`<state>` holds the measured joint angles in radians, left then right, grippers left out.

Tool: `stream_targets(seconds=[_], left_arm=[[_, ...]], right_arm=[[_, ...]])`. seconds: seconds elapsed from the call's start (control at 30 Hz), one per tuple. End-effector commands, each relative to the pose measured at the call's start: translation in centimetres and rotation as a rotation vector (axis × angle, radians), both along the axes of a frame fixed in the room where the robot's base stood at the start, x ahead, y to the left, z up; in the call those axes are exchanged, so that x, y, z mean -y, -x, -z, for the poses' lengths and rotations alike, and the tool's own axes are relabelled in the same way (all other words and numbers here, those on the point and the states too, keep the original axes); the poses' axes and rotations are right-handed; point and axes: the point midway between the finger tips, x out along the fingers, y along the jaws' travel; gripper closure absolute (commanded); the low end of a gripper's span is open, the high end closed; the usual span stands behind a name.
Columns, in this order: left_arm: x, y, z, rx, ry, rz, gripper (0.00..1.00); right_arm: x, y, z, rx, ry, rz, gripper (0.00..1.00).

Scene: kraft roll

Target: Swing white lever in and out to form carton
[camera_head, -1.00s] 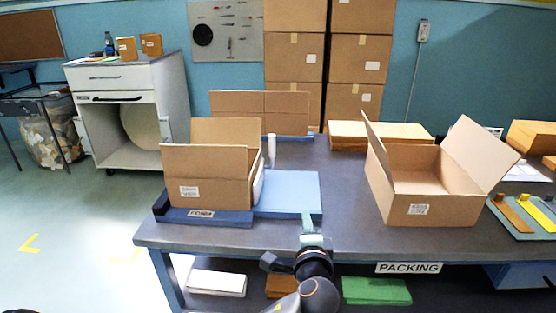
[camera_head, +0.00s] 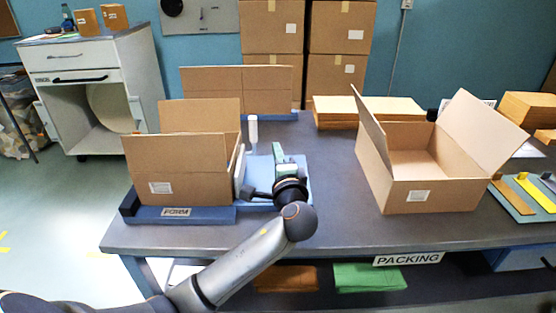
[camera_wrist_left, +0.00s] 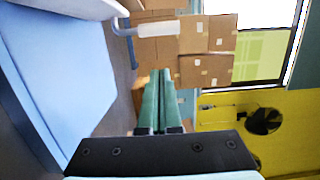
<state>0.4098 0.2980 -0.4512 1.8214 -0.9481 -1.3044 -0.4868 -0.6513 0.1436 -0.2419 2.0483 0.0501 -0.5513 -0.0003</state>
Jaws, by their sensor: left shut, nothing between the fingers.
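The white lever (camera_head: 253,130) stands upright behind the blue plate, right of the carton; its white handle lies across the top of the left wrist view (camera_wrist_left: 158,30). A brown carton (camera_head: 180,165) with raised flaps sits in the blue forming fixture labelled FORM (camera_head: 185,215). A white panel (camera_head: 239,171) stands against the carton's right side. My left gripper (camera_head: 279,151) is over the blue plate (camera_head: 300,172), right of the lever and apart from it. Its green fingers (camera_wrist_left: 159,78) are shut and empty. My right gripper is out of view.
An open carton (camera_head: 410,197) stands on the right of the packing table (camera_head: 325,225). Flat cardboard (camera_head: 335,112) lies at the back, with a brown carton panel (camera_head: 235,90) left of it. Bare tabletop lies between the fixture and the open carton.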

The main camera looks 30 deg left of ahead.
Motion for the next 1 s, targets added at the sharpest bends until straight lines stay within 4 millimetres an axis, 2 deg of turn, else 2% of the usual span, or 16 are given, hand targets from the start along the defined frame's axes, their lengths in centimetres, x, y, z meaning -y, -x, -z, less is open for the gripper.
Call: stream_targets(seconds=[0.2,0.4,0.6,1.0], left_arm=[[-3.1,-3.5,0.0,0.000,-0.003,-0.003,1.00],[-6.0,-3.6,0.0,0.000,-0.001,-0.002,1.00],[-6.9,-3.7,0.1,-0.001,0.001,0.001,1.00],[-7.4,-3.8,0.0,0.001,0.003,-0.041,1.00]], right_arm=[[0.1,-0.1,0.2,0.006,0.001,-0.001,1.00],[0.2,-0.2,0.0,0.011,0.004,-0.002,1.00],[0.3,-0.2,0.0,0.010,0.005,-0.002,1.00],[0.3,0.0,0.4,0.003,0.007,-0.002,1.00]])
